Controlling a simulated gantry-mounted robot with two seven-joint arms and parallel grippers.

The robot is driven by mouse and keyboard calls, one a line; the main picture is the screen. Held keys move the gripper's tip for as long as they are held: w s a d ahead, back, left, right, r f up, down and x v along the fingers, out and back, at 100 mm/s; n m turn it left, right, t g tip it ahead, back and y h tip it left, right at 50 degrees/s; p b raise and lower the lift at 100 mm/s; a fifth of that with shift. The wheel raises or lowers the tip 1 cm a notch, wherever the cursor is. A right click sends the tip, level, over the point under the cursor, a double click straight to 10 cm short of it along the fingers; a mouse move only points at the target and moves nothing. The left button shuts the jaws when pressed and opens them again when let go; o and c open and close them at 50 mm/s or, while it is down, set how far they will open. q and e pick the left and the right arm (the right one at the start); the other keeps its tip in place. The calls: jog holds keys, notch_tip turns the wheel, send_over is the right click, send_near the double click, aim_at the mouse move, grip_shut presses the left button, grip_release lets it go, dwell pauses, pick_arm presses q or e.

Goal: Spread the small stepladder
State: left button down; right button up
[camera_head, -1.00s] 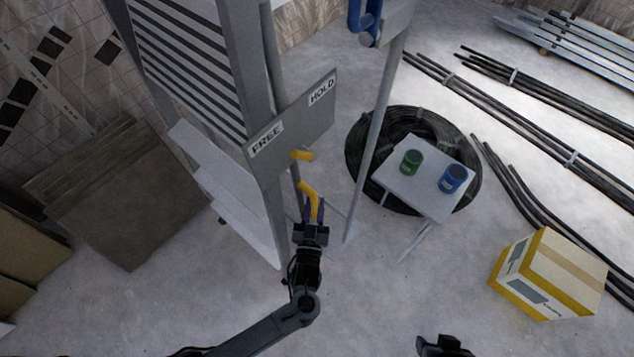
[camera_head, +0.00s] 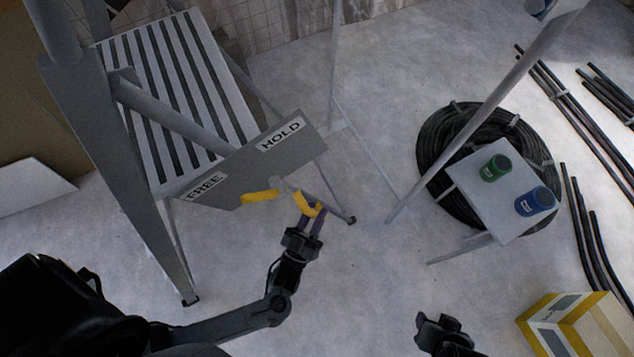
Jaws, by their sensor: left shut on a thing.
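A grey metal frame with a slatted panel (camera_head: 185,95) stands at the left and appears to be the stepladder. Its legs lean apart, with dark feet on the floor. A grey plate (camera_head: 232,172) marked FREE and HOLD sits at its front. One yellow piece (camera_head: 260,196) is at the plate's lower edge near the middle. My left gripper (camera_head: 311,216) is shut on a yellow handle (camera_head: 299,203) below the HOLD end. The fingers partly hide this handle. My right gripper (camera_head: 441,324) is at the bottom edge, away from the frame; its jaws are unclear.
A thin grey post (camera_head: 480,118) slants across the right. A yellow-white box (camera_head: 575,325) is lower right. Floor between is bare.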

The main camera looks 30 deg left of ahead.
pick_arm(q)
jog(key=shift+s+a+f, duration=0.1)
jog(key=shift+a+f, duration=0.1)
jog(key=shift+f, duration=0.1)
jog(key=c, duration=1.2)
grip_release()
jog(key=shift+o, duration=0.9)
jog(key=shift+s+a, duration=0.25)
jog(key=shift+w+d+r, duration=0.15)
jog(key=shift+d+r, duration=0.05)
jog(key=a+v, duration=0.1)
jog(key=v, duration=0.9)
jog(key=shift+s+d, duration=0.45)
jog(key=shift+d, duration=0.1)
pick_arm(e)
jog(key=shift+s+a+f, duration=0.1)
jog(key=shift+s+a, duration=0.05)
jog(key=shift+s, duration=0.1)
